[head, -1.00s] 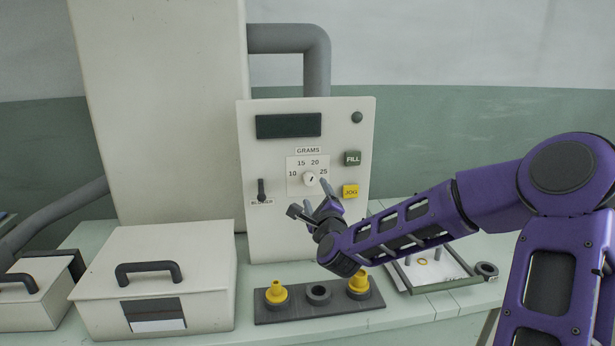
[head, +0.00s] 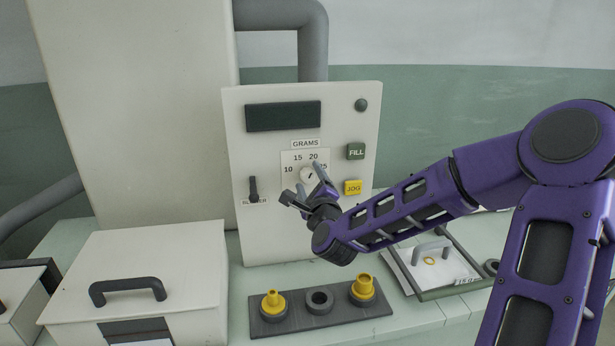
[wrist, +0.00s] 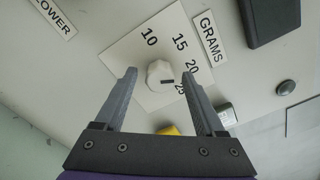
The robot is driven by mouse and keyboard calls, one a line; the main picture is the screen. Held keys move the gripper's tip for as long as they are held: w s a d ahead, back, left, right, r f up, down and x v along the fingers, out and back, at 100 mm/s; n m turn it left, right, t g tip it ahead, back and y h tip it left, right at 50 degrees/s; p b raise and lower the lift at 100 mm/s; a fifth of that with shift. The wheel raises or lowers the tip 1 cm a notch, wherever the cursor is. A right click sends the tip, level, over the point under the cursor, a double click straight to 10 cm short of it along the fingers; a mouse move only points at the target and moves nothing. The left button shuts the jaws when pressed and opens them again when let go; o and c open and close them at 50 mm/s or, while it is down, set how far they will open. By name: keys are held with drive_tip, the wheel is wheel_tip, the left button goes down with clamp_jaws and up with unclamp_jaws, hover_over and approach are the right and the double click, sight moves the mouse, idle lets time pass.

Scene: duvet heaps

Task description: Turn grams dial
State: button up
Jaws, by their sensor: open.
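The grams dial (head: 307,174) is a small white knob on a white scale plate marked 10, 15, 20 and 25, on the upright panel. In the wrist view the dial (wrist: 160,74) shows a dark pointer mark toward the 20–25 side. My gripper (head: 303,182) is in front of the panel at the dial. In the wrist view its two fingers (wrist: 163,85) are apart, one on each side of the knob's line, with the knob just beyond their tips. I see no contact between the fingers and the dial.
Below stand a rack (head: 279,328) with yellow nozzles, a lidded box (head: 190,262) and a tray (head: 438,293).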

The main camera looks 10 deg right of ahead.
drive_tip(key=shift+c, duration=0.2)
clamp_jaws()
drive_tip(key=shift+n, duration=0.4)
drive_tip(key=n+b, duration=0.2)
drive_tip(key=n, duration=0.2)
drive_tip(key=shift+n, duration=0.3)
drive_tip(key=n+b, duration=0.2)
drive_tip(key=n, duration=0.2)
drive_tip(key=shift+b, duration=0.3)
drive_tip(key=shift+r+n, duration=0.1)
drive_tip(key=shift+n, duration=0.2)
